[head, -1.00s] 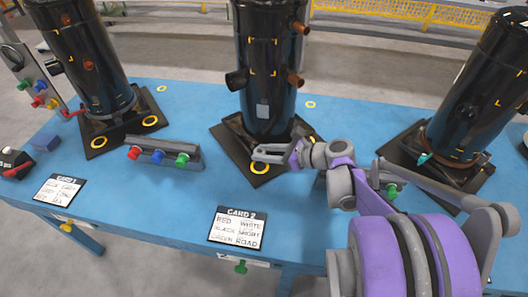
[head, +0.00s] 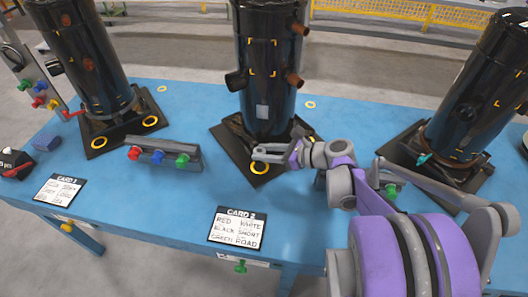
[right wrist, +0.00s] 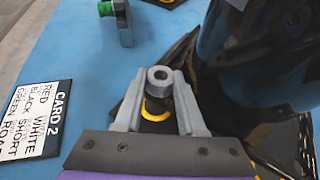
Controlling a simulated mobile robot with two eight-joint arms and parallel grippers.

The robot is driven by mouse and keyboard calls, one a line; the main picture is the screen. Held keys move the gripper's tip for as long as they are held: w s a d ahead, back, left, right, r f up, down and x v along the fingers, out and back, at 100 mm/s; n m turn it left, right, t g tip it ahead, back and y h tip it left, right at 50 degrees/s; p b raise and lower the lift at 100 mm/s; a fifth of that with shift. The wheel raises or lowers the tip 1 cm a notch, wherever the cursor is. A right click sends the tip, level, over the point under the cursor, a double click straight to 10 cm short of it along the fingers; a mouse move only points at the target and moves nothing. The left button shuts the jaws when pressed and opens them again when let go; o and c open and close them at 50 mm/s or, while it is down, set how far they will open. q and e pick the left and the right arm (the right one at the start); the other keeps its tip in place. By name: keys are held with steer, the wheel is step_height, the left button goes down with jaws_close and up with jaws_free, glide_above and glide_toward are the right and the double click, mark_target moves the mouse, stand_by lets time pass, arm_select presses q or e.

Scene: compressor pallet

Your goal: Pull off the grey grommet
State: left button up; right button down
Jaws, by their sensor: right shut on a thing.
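The grey grommet (right wrist: 159,78) shows in the right wrist view as a short ring with a dark hole. It sits between the two fingertips of my right gripper (right wrist: 160,88), which is shut on it. In the head view my right gripper (head: 258,153) is over the front corner of the black base plate (head: 258,178) under the middle compressor (head: 266,75). My left gripper is not in view.
Card 2 (head: 238,228) lies near the blue table's (head: 150,215) front edge. A bar with red, blue and green knobs (head: 165,152) is left of the plate. Other black compressors stand at left (head: 85,60) and right (head: 480,100). Bare table lies left of my gripper.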

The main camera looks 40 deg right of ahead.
steer(key=shift+r, duration=0.1)
steer(key=shift+r+p, duration=2.3)
steer(key=shift+r, duration=0.65)
